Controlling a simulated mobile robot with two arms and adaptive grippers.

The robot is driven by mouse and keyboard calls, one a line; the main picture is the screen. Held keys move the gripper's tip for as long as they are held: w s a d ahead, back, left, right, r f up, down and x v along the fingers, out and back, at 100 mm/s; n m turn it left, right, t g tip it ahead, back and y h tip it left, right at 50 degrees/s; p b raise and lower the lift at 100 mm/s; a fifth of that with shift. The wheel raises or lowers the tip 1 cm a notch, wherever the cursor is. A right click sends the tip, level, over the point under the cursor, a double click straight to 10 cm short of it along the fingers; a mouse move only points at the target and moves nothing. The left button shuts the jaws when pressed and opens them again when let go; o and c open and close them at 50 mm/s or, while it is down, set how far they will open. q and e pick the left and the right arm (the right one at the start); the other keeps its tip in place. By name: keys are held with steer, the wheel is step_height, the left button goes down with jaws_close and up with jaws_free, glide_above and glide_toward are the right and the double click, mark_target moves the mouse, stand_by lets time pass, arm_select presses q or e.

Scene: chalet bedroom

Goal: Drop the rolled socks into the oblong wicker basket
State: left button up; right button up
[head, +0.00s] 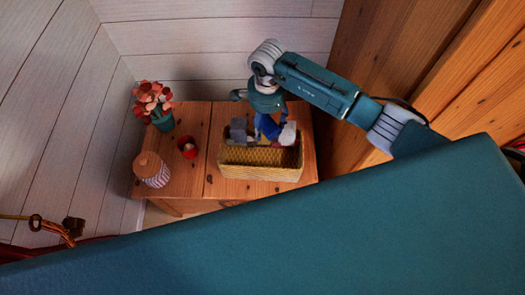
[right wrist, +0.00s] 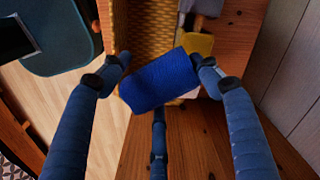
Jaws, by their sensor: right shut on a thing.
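The rolled socks (right wrist: 160,80) are a bright blue bundle in the right wrist view. My right gripper (right wrist: 162,72) is shut on them, with its blue fingers around the bundle. In the head view my right gripper (head: 274,128) points down at the back right part of the oblong wicker basket (head: 258,172). The basket is yellowish and stands on the wooden table; it also shows in the right wrist view (right wrist: 150,25). The bundle overlaps the basket's edge in that view, and its height above it is hard to tell. My left gripper is not in view.
A grey item (head: 238,130) and a mustard item (right wrist: 199,43) are at the basket. Left on the table (head: 218,115) are a red cup (head: 187,147), a striped jar (head: 151,170) with a brown lid, and a potted plant (head: 153,103). White plank walls stand behind.

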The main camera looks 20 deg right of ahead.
steer(key=shift+d+f, duration=0.1)
steer(key=shift+f, duration=0.3)
steer(key=shift+f+b, duration=1.95)
steer(key=shift+f, duration=0.7)
steer(key=o, duration=1.2)
